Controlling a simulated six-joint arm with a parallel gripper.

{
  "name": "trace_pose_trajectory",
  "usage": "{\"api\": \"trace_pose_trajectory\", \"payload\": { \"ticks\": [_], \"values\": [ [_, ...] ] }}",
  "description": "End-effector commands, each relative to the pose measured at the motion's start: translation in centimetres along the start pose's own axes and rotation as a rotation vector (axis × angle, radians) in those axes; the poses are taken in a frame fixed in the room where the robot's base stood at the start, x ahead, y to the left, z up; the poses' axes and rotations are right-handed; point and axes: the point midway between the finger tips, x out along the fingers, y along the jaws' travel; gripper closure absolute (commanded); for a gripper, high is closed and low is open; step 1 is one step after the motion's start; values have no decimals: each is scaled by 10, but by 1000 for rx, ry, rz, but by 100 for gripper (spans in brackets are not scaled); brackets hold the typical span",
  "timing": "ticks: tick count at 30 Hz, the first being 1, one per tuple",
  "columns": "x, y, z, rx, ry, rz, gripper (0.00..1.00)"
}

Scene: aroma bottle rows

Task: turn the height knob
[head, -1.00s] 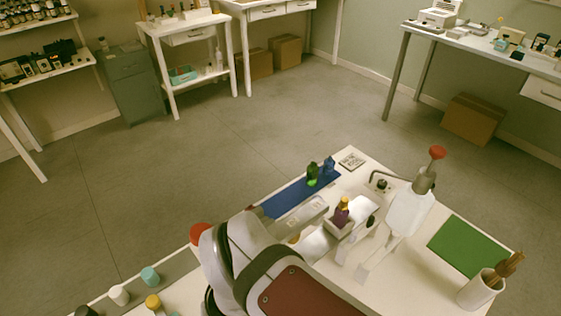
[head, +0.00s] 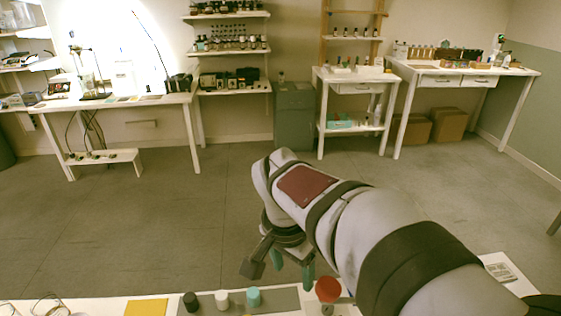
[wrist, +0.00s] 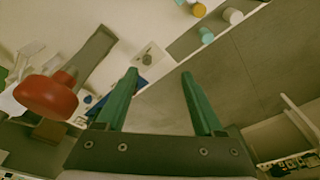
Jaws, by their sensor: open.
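A red knob (head: 327,289) with a grey stem shows low in the head view, just right of my gripper and partly beside my arm. A red round knob (wrist: 45,97) on a grey stem looms large at the left of the wrist view, outside my fingers. I cannot tell whether both views show the same knob, or which is the height knob. My gripper (head: 291,265) hangs above the table edge, with two green fingers apart. In the wrist view the fingers (wrist: 160,73) are open with nothing between them.
Black (head: 191,302), white (head: 222,299) and teal (head: 253,297) caps stand on a grey strip left of the red knob. A yellow mat (head: 146,307) lies farther left. Shelves and benches stand far back across open floor (head: 140,220).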

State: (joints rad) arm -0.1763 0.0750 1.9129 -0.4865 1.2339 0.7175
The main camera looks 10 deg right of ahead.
Motion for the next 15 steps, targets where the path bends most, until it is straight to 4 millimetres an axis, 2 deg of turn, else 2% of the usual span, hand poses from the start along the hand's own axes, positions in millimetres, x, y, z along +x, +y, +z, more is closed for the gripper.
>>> {"api": "trace_pose_trajectory", "payload": {
  "ticks": [3,7,10,14,15],
  "values": [
    [42,6,-47,395,-66,42,31],
    [85,23,-90,791,-122,83,31],
    [103,31,-104,937,-142,98,31],
    [124,32,-101,956,-145,102,31],
    [135,33,-99,955,-146,104,31]
  ]
}}
